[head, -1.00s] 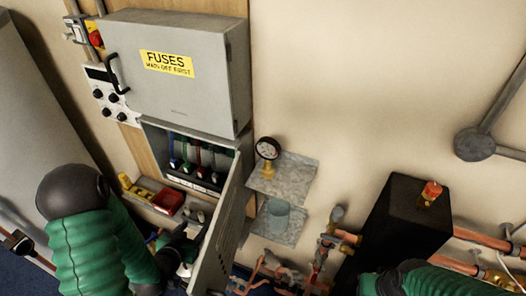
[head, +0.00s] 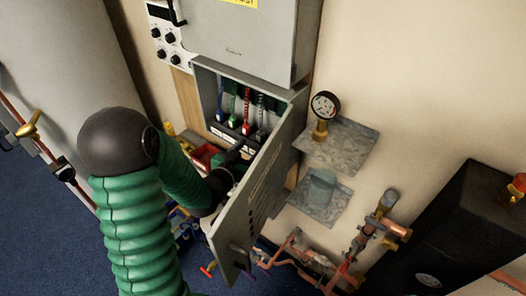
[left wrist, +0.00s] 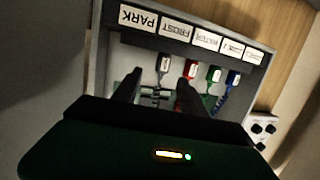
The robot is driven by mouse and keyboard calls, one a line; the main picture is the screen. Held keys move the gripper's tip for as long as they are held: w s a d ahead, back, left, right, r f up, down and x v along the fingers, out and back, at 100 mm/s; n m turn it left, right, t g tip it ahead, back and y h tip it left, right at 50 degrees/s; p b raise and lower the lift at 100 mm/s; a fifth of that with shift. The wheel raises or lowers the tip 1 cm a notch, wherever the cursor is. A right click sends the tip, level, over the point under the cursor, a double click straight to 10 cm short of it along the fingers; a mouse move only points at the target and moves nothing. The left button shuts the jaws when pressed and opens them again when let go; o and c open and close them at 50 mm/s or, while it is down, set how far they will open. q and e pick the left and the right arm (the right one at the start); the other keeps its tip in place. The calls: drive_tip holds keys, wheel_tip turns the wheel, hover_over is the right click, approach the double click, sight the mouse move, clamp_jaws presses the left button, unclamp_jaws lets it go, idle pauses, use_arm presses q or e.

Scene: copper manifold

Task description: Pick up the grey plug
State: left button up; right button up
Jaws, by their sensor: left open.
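The grey plug (left wrist: 163,64) hangs in the open lower cabinet, at the end of a row with a red plug (left wrist: 190,70), a green plug (left wrist: 213,75) and a blue plug (left wrist: 233,78). In the head view the grey plug (head: 259,133) is the rightmost, nearest the open door. My left gripper (left wrist: 158,90) is open and empty. Its two fingers point into the cabinet, and the grey plug appears between and beyond their tips, not gripped. In the head view my left gripper (head: 237,158) is partly hidden by my arm and the door. My right gripper is not in view.
The open cabinet door (head: 262,180) stands close on the right of my left gripper. A label strip (left wrist: 190,35) reading PARK and FROST runs along the cabinet. A red tray (head: 205,155) is left of it. Shelves with a gauge (head: 324,105) and a cup (head: 321,184) are right.

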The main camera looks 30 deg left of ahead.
sight(258, 138)
use_arm(q)
drive_tip(key=x, duration=0.8)
drive_tip(key=shift+s+a+f+b, duration=0.1)
drive_tip(key=shift+a+f+b, duration=0.25)
drive_tip(key=shift+w+d, duration=0.15)
drive_tip(key=shift+w, duration=0.15)
clamp_jaws()
drive_tip(key=shift+s, duration=0.1)
